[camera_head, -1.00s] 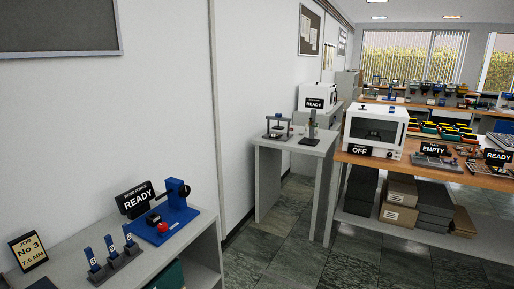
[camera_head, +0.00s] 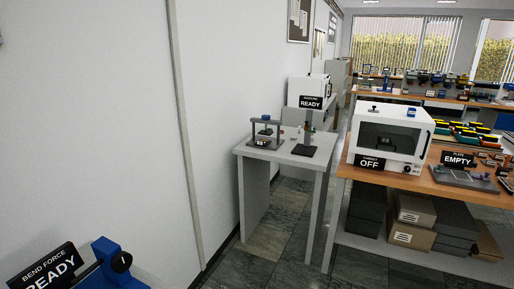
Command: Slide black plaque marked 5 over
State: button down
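I do not see a black plaque marked 5 in this view. Black signs with white words show: one reads "BEND FORCE READY" (camera_head: 46,270) at the bottom left, one "READY" (camera_head: 311,102), one "OFF" (camera_head: 369,163) and one "EMPTY" (camera_head: 459,159). My gripper is not in view.
A small grey table (camera_head: 283,150) by the wall carries a press frame (camera_head: 266,131) and a dark stand (camera_head: 307,135). A wooden-topped bench (camera_head: 405,183) on the right holds a white oven (camera_head: 388,135), with boxes (camera_head: 413,222) below. Dark tiled floor (camera_head: 272,243) is open in front.

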aim_at(262, 143)
jog(key=i, duration=1.95)
jog(key=i+u, duration=0.15)
jog(key=i, duration=0.35)
jog(key=i+l+u, duration=0.1)
jog(key=i, duration=0.45)
jog(key=i+l+u, duration=0.15)
jog(key=i, duration=0.35)
